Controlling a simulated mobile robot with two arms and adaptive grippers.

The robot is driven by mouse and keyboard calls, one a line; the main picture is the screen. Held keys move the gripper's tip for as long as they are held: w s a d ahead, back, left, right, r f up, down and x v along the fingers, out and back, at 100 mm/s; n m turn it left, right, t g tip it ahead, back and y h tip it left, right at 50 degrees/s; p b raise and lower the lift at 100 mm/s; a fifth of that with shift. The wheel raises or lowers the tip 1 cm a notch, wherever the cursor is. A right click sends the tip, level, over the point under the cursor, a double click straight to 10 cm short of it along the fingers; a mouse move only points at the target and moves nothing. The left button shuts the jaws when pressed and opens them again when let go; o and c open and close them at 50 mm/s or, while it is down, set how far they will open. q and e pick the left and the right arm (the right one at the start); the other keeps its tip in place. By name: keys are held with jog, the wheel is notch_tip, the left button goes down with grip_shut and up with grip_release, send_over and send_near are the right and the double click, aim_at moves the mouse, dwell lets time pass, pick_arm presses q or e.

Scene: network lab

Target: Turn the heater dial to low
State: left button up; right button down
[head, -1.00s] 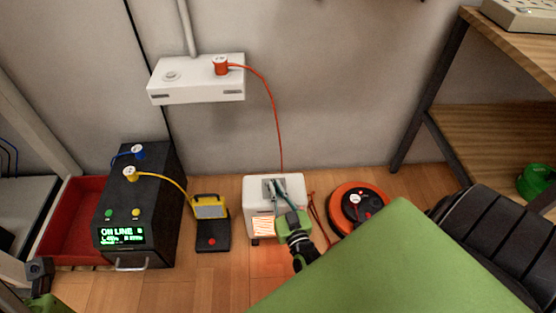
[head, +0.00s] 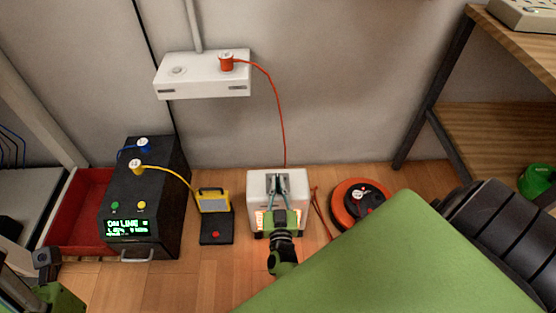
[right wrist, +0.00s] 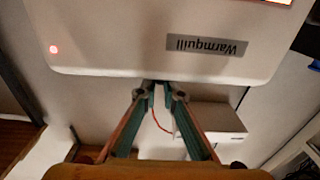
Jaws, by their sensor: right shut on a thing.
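The white heater (head: 299,188) stands on the floor by the wall. An orange glow shows at its front. My right gripper (head: 277,181) reaches over the heater's front to its top, its fingers on a dark grey patch there. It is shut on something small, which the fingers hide. I take this to be the dial, but its setting cannot be read. In the right wrist view the heater's face (right wrist: 110,40) shows upside down with a "Warmquill" plate and a small red light. The fingertips (right wrist: 160,90) meet at its edge. Of my left arm only a green and dark part shows, no fingers.
A red cable reel (head: 348,216) lies right of the heater, a yellow work lamp (head: 214,200) left of it. A black power unit (head: 160,190) and red tray (head: 75,215) stand farther left. A white wall box (head: 200,75) with a red cable hangs above.

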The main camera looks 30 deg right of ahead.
jog(key=c, duration=2.2)
grip_release()
